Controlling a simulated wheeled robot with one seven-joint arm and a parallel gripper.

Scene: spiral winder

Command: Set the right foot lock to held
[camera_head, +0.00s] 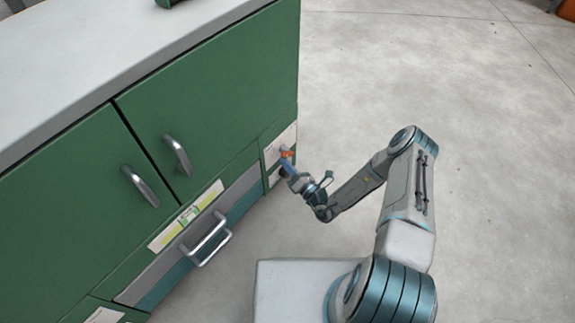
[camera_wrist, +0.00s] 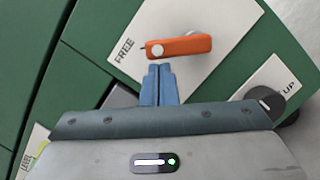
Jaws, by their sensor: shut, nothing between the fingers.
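The right foot lock has an orange lever (camera_wrist: 185,45) on a white plate (camera_wrist: 215,20) on the green cabinet. In the wrist view the plate reads "FREE" at its left; the lever's pale pivot end is at the left and its body extends right. The held marking cannot be read. In the head view the lever (camera_head: 286,154) is small, at the cabinet's lower right corner. My gripper (camera_wrist: 159,68) has its blue fingers shut and empty, with the tips just below the lever's pivot end in the picture. I cannot tell whether they touch it.
A second white label (camera_wrist: 275,88) ending in "UP" sits by a dark round knob (camera_wrist: 264,100). A drawer handle (camera_head: 207,240), a level strip (camera_head: 187,216) and two door handles (camera_head: 177,155) are left of my gripper. Open floor (camera_head: 480,130) lies to the right.

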